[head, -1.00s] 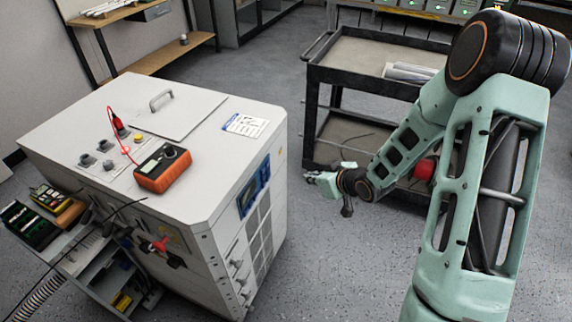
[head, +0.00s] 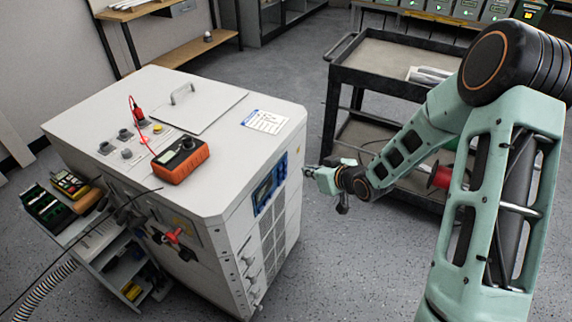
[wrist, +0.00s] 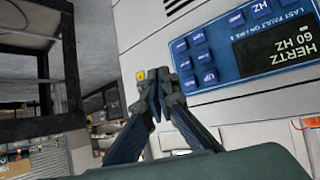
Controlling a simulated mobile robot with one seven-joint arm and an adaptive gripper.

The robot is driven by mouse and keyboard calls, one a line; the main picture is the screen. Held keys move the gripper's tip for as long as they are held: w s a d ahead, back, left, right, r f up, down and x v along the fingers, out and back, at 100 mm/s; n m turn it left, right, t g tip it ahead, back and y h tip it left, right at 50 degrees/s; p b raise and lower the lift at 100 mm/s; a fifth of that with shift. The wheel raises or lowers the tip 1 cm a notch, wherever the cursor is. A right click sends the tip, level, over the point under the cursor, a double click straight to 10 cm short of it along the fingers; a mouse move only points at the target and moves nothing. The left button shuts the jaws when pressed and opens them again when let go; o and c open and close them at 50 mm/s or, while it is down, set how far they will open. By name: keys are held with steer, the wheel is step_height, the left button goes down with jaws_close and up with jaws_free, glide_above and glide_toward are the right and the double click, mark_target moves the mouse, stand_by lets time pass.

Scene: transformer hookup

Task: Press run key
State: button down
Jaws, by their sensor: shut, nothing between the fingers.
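The blue control panel (head: 269,185) is on the side face of the white cabinet (head: 190,170). In the wrist view the panel (wrist: 232,68) shows several small dark blue keys (wrist: 197,51) at its left and a black display reading HERTZ 60 HZ (wrist: 290,35). Most key labels are too blurred to read, so I cannot tell which key is run. My gripper (head: 308,172) is just right of the cabinet, level with the panel. In the wrist view my gripper (wrist: 150,80) is shut and empty, with its fingertips left of the keys. I see no contact with a key.
An orange meter (head: 181,160) with a red lead rests on the cabinet top. A black cart (head: 385,75) stands behind my arm. A small shelf with tools (head: 75,205) is at the cabinet's left. Floor is open in front of the cabinet.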

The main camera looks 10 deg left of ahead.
steer(key=shift+w+a+b, duration=0.2)
steer(key=shift+a, duration=0.45)
steer(key=shift+w+a+b, duration=0.25)
steer(key=shift+a, duration=0.35)
steer(key=shift+w+a+b, duration=0.2)
steer(key=shift+a, duration=0.45)
steer(key=shift+a, duration=0.1)
steer(key=shift+w+a, duration=0.15)
steer(key=shift+a, duration=0.15)
steer(key=shift+w+a+b, duration=0.15)
steer(key=shift+a+b, duration=0.2)
steer(key=shift+b, duration=0.1)
stand_by(0.4)
stand_by(0.4)
steer(key=shift+s+d, duration=0.3)
steer(key=shift+d, duration=0.45)
steer(key=d, duration=0.1)
steer(key=s+d+p, duration=0.1)
steer(key=d, duration=0.1)
steer(key=d+p, duration=0.1)
steer(key=shift+s+d, duration=0.35)
